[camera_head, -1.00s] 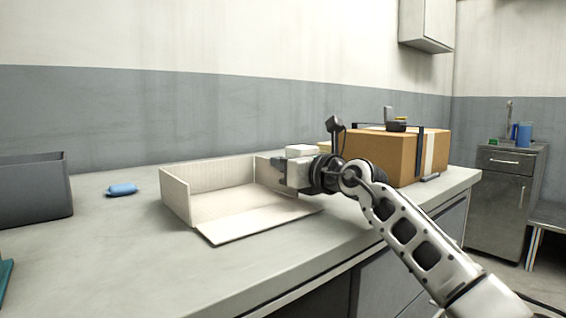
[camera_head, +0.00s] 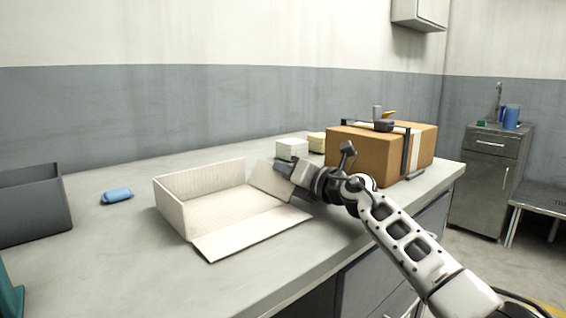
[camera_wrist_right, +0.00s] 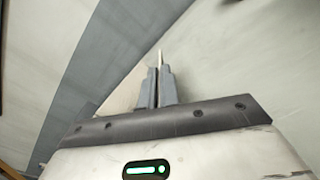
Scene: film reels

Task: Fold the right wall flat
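An open white cardboard box (camera_head: 200,183) lies on the counter, its back and left walls upright and its front flap folded down flat. Its right wall (camera_head: 266,182) leans outward to the right and is partly hidden by my right gripper (camera_head: 284,170). The gripper comes in from the right at the wall's upper edge. In the right wrist view the fingers (camera_wrist_right: 158,84) are close together with a thin pale edge between them, which looks like the right wall. My left gripper is not in view.
A large brown carton (camera_head: 365,155) with a strap stands behind my right arm. Small white (camera_head: 292,149) and yellow (camera_head: 317,142) blocks stand behind the gripper. A blue item (camera_head: 116,195) and a grey bin (camera_head: 32,205) are on the left. The counter (camera_head: 120,255) in front is clear.

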